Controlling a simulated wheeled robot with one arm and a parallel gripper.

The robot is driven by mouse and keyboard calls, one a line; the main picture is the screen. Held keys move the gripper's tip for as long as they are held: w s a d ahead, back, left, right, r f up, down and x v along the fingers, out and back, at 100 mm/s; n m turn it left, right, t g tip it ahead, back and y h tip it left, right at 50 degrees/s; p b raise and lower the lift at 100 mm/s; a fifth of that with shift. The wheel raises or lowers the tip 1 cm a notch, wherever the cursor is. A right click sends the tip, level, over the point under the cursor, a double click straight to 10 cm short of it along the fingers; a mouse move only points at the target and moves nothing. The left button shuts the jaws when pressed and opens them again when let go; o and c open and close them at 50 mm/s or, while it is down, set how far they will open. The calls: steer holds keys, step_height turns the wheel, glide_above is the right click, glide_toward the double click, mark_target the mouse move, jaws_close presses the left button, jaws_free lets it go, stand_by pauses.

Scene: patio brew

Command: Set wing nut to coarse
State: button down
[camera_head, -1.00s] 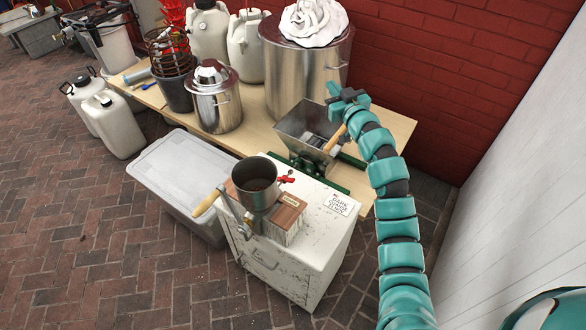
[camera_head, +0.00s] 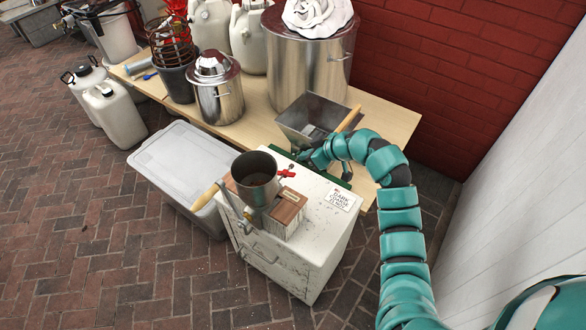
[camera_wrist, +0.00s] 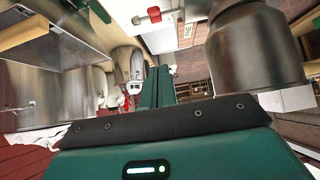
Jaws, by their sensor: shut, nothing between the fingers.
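The red wing nut (camera_head: 287,173) sits on the right side of a metal hand grinder (camera_head: 256,178) on the white cabinet. It is too small to tell its setting. A red piece, seemingly the wing nut (camera_wrist: 152,16), also shows at the top of the wrist view, apart from my fingers. My gripper (camera_head: 307,157) is shut and empty, above and right of the wing nut in the head view, in front of the hopper mill. Its fingers (camera_wrist: 157,88) are together in the wrist view. The grinder's cup (camera_wrist: 255,50) is at the right there.
A card (camera_head: 340,199) lettered with dark words, partly legible, lies on the white cabinet (camera_head: 315,225). The grinder has a wooden crank handle (camera_head: 205,196). A hopper mill (camera_head: 310,118) stands behind on the wooden table. A lidded grey bin (camera_head: 180,165) is at left.

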steer(key=p, duration=0.3)
glide_above(286, 171)
steer(key=f, duration=0.7)
steer(key=shift+s+d, duration=0.3)
steer(key=shift+s+d+f+p, duration=0.2)
steer(key=shift+d+f, duration=0.1)
steer(key=shift+f, duration=0.2)
steer(key=shift+s+d+f+p, duration=0.1)
steer(key=shift+d+f+p, duration=0.15)
steer(key=shift+f, duration=0.25)
steer(key=shift+s+d+f, duration=0.25)
steer(key=shift+d+f, duration=0.1)
steer(key=shift+f, duration=0.4)
steer(key=shift+f+b, duration=0.15)
steer(key=shift+b, duration=0.6)
steer(key=shift+f+b, duration=0.15)
steer(key=shift+b, duration=0.35)
steer(key=shift+d+y+b, duration=0.1)
steer(key=shift+y+b, duration=0.2)
steer(key=shift+b, duration=0.1)
